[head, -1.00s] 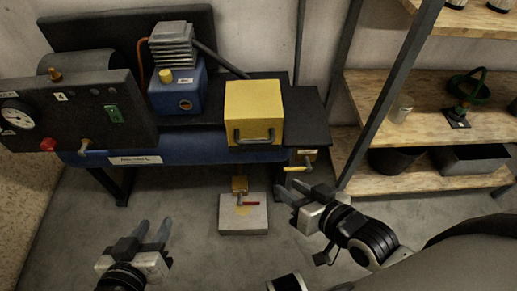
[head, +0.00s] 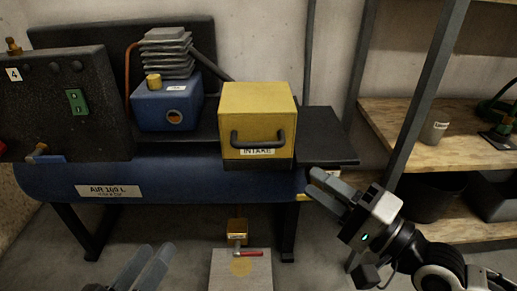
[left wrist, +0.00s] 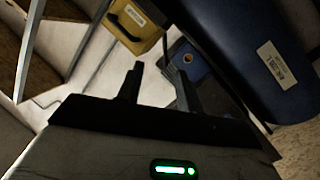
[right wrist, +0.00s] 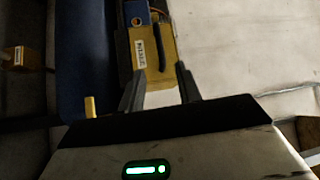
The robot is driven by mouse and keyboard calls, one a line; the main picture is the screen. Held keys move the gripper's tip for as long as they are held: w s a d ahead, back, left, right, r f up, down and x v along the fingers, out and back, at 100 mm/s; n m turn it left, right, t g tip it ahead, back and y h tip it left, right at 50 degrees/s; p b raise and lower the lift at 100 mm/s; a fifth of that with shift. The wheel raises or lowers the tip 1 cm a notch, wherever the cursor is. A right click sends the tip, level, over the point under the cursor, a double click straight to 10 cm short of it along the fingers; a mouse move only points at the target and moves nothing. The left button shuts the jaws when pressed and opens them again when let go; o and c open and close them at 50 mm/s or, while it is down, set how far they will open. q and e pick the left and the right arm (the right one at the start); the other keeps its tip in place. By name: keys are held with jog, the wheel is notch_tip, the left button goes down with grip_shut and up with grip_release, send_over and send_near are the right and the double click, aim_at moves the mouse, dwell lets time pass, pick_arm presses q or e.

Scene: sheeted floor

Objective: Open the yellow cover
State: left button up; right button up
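The yellow cover (head: 257,115) is a box labelled INTAKE, with a dark bar handle (head: 264,138) on its front, on top of the blue compressor tank. It looks shut. It also shows in the left wrist view (left wrist: 133,27) and in the right wrist view (right wrist: 158,60). My right gripper (head: 322,187) is open and empty, below and right of the cover, apart from it. In the right wrist view the handle (right wrist: 139,52) lies beyond its fingers. My left gripper (head: 150,266) is open and empty, low at the bottom edge, well below the tank.
A blue tank (head: 160,180) carries a black platform (head: 328,150), a blue pump (head: 168,108) and a dark control panel (head: 75,105). A shelf post (head: 425,90) and wooden shelves (head: 455,125) stand at right.

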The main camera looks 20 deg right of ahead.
aim_at(259, 144)
pick_arm(q)
jog(key=shift+w+a+r+m+t+b, duration=0.1)
jog(key=shift+w+r+m+t+b, duration=0.35)
jog(key=shift+w+r+m+t, duration=0.25)
pick_arm(e)
jog(key=shift+x, duration=7.05)
pick_arm(q)
jog(key=shift+s, duration=0.15)
pick_arm(e)
jog(key=shift+a+f, duration=0.1)
pick_arm(q)
jog(key=shift+r, duration=0.1)
pick_arm(e)
grip_shut()
